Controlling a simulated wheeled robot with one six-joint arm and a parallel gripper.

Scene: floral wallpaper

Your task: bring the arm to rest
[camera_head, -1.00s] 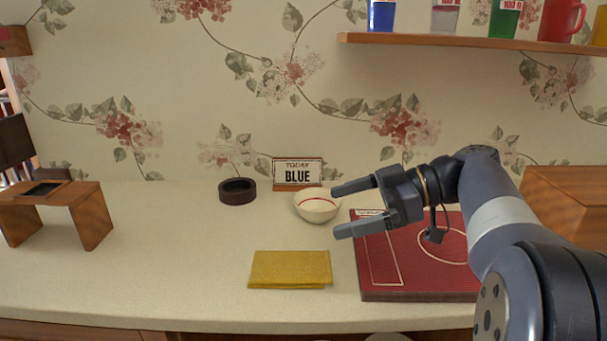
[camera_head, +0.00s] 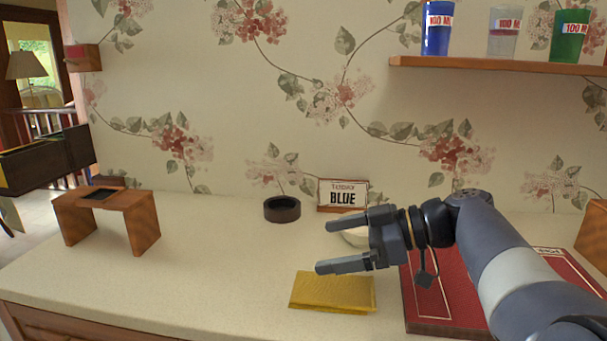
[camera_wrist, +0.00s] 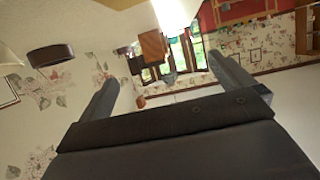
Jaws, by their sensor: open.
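My gripper (camera_head: 332,243) is open and empty in the head view, its two fingers pointing left above the counter. My arm reaches in from the lower right, over the red board (camera_head: 438,310).
A dark ring-shaped holder (camera_head: 282,210) and a "TODAY BLUE" sign (camera_head: 343,195) stand by the wall. A wooden stand (camera_head: 143,225) is at left. A shelf (camera_head: 480,65) holds blue, clear and green cups. The counter between stand and cloth is clear.

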